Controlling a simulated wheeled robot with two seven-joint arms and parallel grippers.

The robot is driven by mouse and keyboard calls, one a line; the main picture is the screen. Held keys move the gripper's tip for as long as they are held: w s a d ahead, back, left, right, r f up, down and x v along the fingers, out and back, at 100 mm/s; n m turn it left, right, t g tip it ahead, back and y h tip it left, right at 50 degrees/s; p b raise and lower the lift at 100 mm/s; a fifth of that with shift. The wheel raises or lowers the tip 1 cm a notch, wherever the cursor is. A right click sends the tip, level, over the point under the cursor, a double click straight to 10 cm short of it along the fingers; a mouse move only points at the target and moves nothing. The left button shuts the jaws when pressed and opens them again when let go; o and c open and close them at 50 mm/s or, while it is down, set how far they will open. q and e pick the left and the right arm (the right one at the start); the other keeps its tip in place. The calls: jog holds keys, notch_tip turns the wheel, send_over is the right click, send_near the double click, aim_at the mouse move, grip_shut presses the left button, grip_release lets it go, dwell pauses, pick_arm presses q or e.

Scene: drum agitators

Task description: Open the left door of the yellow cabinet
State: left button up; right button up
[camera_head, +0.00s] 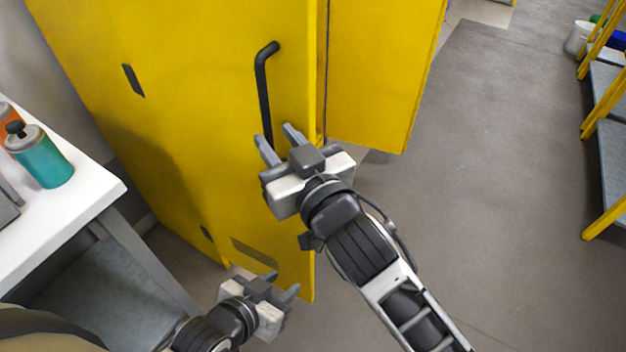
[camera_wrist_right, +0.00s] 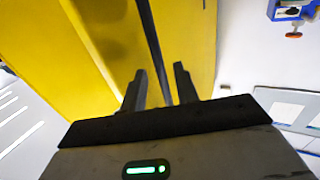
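The yellow cabinet (camera_head: 130,35) fills the upper left of the head view. Its left door (camera_head: 215,110) carries a long black bar handle (camera_head: 263,85), also in the wrist view (camera_wrist_right: 149,30). A dark gap shows beside the door's right edge; how far it stands ajar I cannot tell. Another yellow panel (camera_head: 385,70) is right of the gap. My right gripper (camera_head: 279,138) is at the handle's lower end. In the wrist view its fingers (camera_wrist_right: 158,80) are apart with the handle between them. My left gripper (camera_head: 281,284) is open and empty, low near the door's bottom corner.
A white table (camera_head: 75,210) with a teal bottle (camera_head: 42,160) and an orange one stands at the left, close to the cabinet. Grey floor (camera_head: 490,170) is clear right of the cabinet. Shelving with yellow posts (camera_head: 605,215) stands at the far right.

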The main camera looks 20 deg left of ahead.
jog(key=v, duration=1.1)
jog(key=shift+b, duration=0.4)
jog(key=shift+s+d, duration=0.1)
jog(key=shift+s, duration=0.05)
